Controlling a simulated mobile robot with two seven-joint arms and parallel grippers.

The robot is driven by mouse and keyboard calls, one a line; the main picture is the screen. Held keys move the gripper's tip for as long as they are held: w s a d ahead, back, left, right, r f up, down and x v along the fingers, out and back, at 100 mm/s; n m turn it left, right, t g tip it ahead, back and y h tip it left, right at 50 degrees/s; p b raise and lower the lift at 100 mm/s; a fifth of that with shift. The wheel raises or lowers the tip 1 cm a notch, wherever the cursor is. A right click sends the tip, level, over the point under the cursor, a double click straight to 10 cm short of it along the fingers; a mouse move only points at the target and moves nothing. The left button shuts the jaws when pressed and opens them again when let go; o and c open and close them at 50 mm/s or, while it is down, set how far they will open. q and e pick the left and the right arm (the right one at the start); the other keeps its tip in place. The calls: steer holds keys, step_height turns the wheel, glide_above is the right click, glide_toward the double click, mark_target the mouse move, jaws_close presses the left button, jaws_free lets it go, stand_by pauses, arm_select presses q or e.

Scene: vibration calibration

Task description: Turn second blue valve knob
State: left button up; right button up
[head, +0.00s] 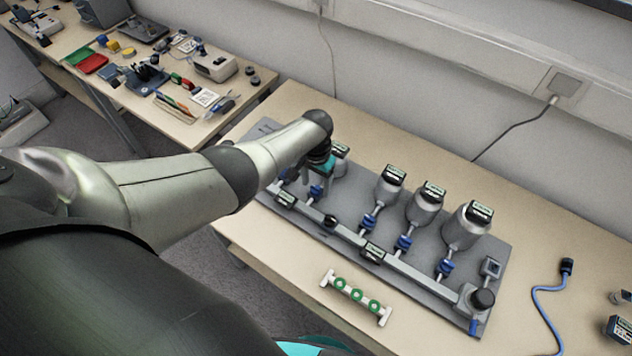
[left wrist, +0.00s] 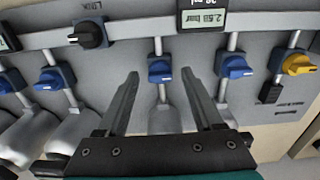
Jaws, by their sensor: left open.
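A grey panel (head: 340,262) carries a row of blue valve knobs along a pipe, with metal vessels behind them. One blue knob (head: 316,191) is just below my left gripper (head: 318,181) in the head view. In the left wrist view this knob (left wrist: 160,70) lies between the open fingertips of the left gripper (left wrist: 160,76), with a gap on both sides. Another blue knob (left wrist: 236,67) is to its right, and a further blue knob (left wrist: 48,78) is to its left. My left arm hides the panel's far-left part in the head view. The right gripper is out of view.
A black knob (left wrist: 90,35) and a display (left wrist: 203,20) sit on the pipe; a yellow knob (left wrist: 298,64) is at the right. A white manifold with green rings (head: 356,295) lies in front of the panel. A blue cable (head: 540,300) lies at the right.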

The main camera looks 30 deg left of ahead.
mark_target(316, 187)
arm_select(q)
steer(key=shift+r, duration=0.1)
step_height(316, 187, up, 15)
steer(key=p, duration=0.6)
steer(key=shift+p, duration=0.4)
steer(key=shift+s, duration=0.1)
